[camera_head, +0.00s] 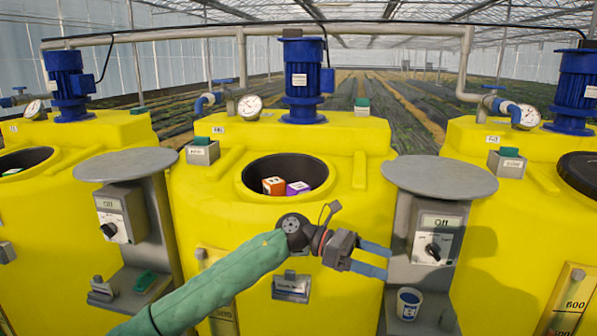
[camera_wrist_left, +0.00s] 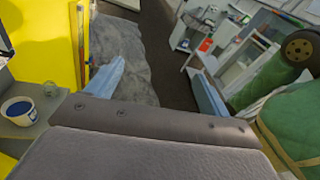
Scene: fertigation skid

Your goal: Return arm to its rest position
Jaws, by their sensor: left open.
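My left gripper (camera_head: 374,260) is open and empty in the head view. Its arm, in a green sleeve, comes in from the lower left and reaches across the front of the middle yellow tank (camera_head: 290,215). The two blue-grey fingers point right, toward the grey post with a control box (camera_head: 436,240). In the left wrist view the spread fingers (camera_wrist_left: 160,85) have only floor and distant clutter between them. My right gripper is in neither view.
An orange block (camera_head: 273,185) and a purple block (camera_head: 298,188) lie in the middle tank's opening. Grey round plates (camera_head: 440,177) (camera_head: 125,164) stand on either side. A white and blue cup (camera_head: 408,303) sits on a low shelf at right; the wrist view shows a cup (camera_wrist_left: 19,110) too.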

